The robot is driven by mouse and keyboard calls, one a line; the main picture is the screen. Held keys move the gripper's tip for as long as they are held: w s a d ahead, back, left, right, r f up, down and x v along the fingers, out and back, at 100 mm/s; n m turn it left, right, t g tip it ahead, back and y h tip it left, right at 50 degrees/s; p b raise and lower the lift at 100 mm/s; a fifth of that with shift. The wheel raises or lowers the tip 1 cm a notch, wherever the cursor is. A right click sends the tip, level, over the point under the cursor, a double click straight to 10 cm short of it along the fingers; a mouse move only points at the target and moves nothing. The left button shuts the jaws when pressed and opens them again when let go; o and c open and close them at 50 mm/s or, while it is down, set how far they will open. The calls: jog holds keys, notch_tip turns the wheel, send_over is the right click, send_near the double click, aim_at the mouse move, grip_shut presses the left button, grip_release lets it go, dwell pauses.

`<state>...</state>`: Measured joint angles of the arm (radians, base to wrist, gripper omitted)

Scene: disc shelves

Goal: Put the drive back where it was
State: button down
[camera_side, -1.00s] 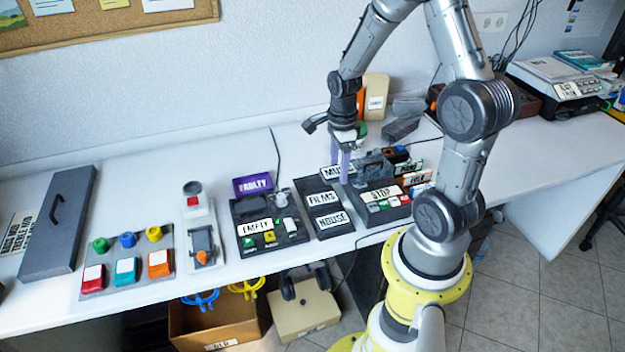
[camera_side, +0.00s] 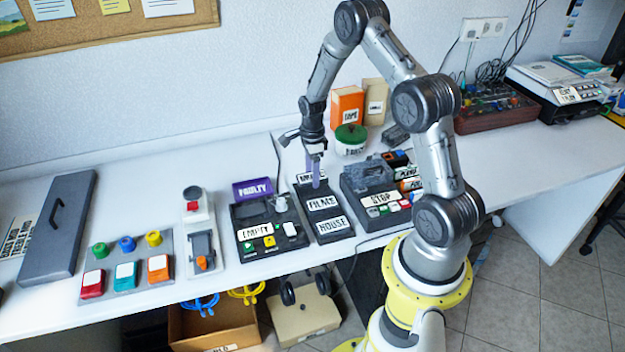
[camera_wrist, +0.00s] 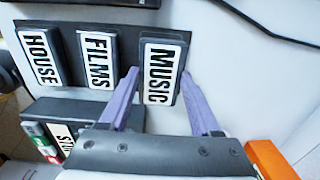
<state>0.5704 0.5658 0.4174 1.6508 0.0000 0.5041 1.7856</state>
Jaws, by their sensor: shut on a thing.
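The drive labelled MUSIC (camera_wrist: 160,75) is between the fingers of my gripper (camera_wrist: 160,85) in the wrist view. My gripper (camera_side: 316,183) is shut on it, over the far end of the dark rack (camera_wrist: 68,50). The MUSIC drive lines up with the end place beside the FILMS drive (camera_wrist: 98,58), and its label looks larger than the others. I cannot tell whether it touches the rack floor. The HOUSE drive (camera_wrist: 40,58) sits in the rack at the other end. In the side view the FILMS drive (camera_side: 323,203) and HOUSE drive (camera_side: 333,224) lie nearer the front; my fingers partly cover the MUSIC label.
A panel labelled EMPTY (camera_side: 255,232) stands left of the rack and a unit labelled STOP (camera_side: 384,198) stands right. A purple FAULTY sign (camera_side: 253,188) is behind the left panel. A green-lidded jar (camera_side: 351,134) and an orange box (camera_side: 347,105) stand behind.

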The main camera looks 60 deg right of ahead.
jog(key=shift+f, duration=1.25)
jog(key=shift+s+f, duration=0.1)
jog(key=shift+c, duration=0.5)
grip_release()
